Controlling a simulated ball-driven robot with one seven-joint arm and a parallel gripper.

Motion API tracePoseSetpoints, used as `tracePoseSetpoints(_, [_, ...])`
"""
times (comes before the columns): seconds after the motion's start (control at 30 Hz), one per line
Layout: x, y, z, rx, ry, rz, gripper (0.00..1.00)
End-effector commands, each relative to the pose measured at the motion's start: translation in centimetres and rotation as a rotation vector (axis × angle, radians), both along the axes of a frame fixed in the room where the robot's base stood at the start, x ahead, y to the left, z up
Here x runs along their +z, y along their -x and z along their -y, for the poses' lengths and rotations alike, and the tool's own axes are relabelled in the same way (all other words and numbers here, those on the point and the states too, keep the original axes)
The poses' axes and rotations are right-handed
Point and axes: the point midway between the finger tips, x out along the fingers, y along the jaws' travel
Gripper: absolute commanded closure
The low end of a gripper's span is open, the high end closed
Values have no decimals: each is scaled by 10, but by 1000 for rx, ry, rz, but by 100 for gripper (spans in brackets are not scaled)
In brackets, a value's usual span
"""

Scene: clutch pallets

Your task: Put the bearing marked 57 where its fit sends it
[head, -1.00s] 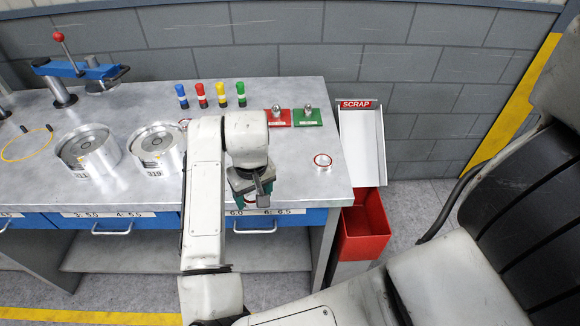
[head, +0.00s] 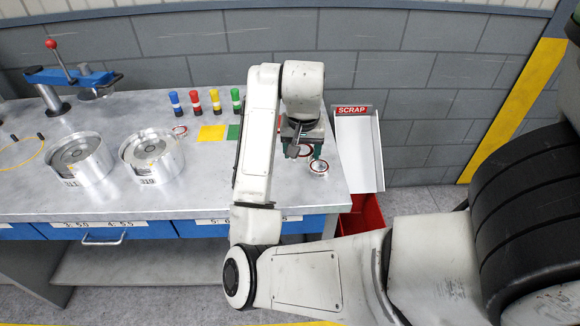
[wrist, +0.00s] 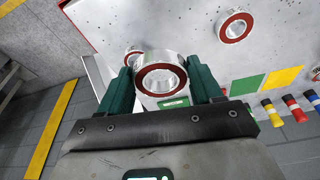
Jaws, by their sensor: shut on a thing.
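My gripper (wrist: 160,95) is shut on a bearing (wrist: 160,62), a bright steel ring with a red-brown seal, held between its green fingers in the wrist view. No number on it can be read. In the head view my gripper (head: 302,150) hangs over the right end of the bench, and the held bearing is not clear there. A second red-ringed bearing (head: 318,167) lies on the bench just beside it. Another bearing (wrist: 235,26) lies on the bench at upper right in the wrist view. A green plate with a pale label (wrist: 175,102) shows below the held bearing.
Two metal housings (head: 151,158) (head: 80,161) stand on the bench (head: 120,203). Yellow (head: 211,133) and green squares (head: 234,132) lie near several coloured markers (head: 196,102). A SCRAP chute (head: 358,150) and red bin (head: 362,222) stand at right; a blue press (head: 68,75) at left.

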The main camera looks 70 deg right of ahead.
Motion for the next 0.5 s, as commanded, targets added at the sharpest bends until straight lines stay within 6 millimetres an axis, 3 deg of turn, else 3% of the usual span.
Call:
tracePoseSetpoints(0.3, [-42,-31,25,3,-3,-3,80])
tracePoseSetpoints(0.5, [-57,-40,34,0,-1,-1,80])
